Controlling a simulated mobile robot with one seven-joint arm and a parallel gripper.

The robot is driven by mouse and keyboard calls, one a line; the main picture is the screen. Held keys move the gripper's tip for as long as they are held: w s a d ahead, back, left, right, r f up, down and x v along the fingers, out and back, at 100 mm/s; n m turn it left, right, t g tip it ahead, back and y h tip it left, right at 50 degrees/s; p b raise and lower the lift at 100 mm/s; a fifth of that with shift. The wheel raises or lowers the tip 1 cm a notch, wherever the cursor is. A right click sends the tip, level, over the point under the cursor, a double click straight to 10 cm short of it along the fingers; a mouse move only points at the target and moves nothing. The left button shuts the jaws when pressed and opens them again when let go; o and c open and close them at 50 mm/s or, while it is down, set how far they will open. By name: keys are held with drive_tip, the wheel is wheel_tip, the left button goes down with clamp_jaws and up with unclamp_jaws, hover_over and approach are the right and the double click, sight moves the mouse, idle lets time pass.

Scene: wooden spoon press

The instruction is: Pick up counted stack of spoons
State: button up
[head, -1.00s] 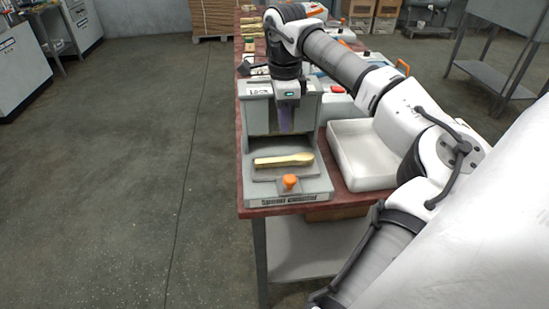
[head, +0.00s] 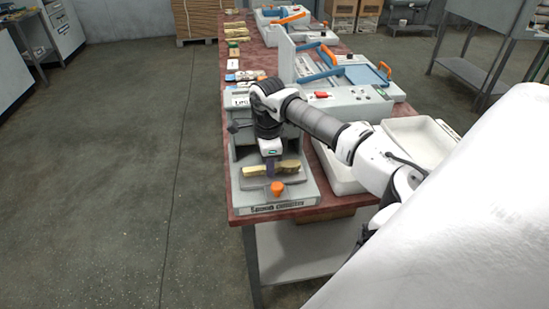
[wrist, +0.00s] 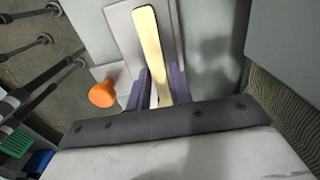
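A pale yellow wooden spoon stack (head: 286,166) lies on the grey plate of the small press at the front of the bench. In the wrist view, the stack (wrist: 150,42) runs lengthwise up from between my fingers. How many spoons it holds is not clear. My gripper (head: 271,170) points down at the stack, near its middle. In the wrist view, my gripper's purple fingers (wrist: 160,85) stand on either side of the stack, close to its edges. Whether both fingers press on it is not clear.
An orange knob (head: 277,188) sits in front of the press plate (head: 250,184). A white tray (head: 335,172) is to the right, partly behind my arm. A larger grey machine with blue handles (head: 345,97) stands behind. The floor at left is clear.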

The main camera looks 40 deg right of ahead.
clamp_jaws()
